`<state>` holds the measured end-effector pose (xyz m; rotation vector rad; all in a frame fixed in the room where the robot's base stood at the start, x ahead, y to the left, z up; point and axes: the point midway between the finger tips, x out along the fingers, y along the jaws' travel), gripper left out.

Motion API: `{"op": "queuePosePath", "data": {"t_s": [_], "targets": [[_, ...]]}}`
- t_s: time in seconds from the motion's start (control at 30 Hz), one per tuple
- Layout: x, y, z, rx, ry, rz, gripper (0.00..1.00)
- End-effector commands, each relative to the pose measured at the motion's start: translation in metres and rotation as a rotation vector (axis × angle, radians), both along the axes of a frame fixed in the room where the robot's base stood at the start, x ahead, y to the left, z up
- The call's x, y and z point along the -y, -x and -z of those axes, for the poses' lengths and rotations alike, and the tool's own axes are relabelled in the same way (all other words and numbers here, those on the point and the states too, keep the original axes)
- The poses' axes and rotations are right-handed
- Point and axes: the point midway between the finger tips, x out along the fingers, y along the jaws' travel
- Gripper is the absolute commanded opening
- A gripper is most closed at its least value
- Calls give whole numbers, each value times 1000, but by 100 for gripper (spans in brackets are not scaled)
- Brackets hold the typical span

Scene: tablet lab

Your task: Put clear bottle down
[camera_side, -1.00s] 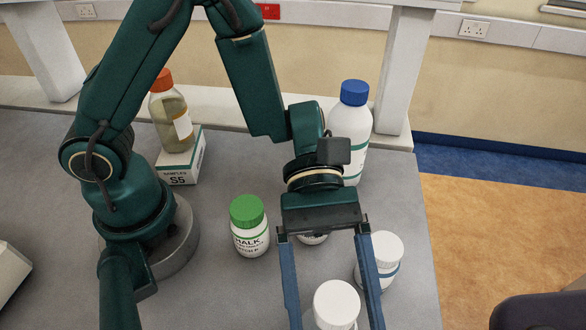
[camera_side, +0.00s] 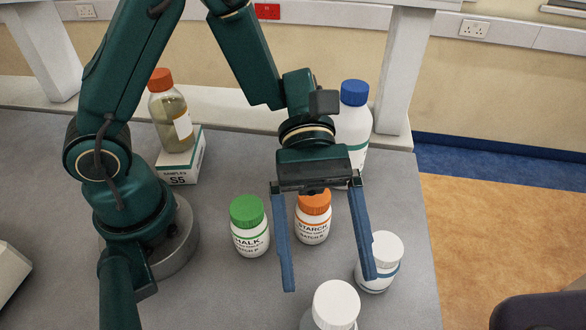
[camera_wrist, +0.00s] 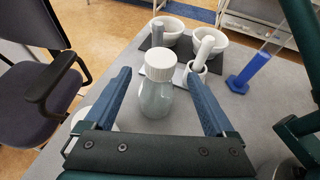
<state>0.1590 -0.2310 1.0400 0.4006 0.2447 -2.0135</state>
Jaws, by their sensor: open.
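The clear bottle (camera_wrist: 155,98) has a white cap and a see-through, grey-green body. It stands upright on the grey bench in front of my gripper. In the side view its white cap (camera_side: 336,304) shows at the bottom edge, and most of its body is cut off. My gripper (camera_side: 330,284) is open and empty, its two blue fingers spread wide. In the side view the fingertips are behind the bottle. In the wrist view the bottle appears between the fingers, with a gap on each side.
A white-capped jar (camera_side: 379,262) stands close by the right finger. Orange-capped starch (camera_side: 313,218) and green-capped chalk (camera_side: 250,228) jars stand behind. In the wrist view, white mortars (camera_wrist: 166,32) and a blue-based cylinder (camera_wrist: 249,73) stand beyond the bottle.

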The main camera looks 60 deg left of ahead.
Motion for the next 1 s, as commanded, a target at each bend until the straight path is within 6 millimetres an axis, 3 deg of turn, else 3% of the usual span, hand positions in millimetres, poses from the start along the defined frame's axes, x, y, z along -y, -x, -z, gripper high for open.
{"op": "queuePosePath", "data": {"t_s": [0.27,0.6,1.0], "targets": [[0,-1,-11,6,2,0,89],[0,-1,-87,13,2,0,89],[11,42,-70,338,-204,562,89]]}}
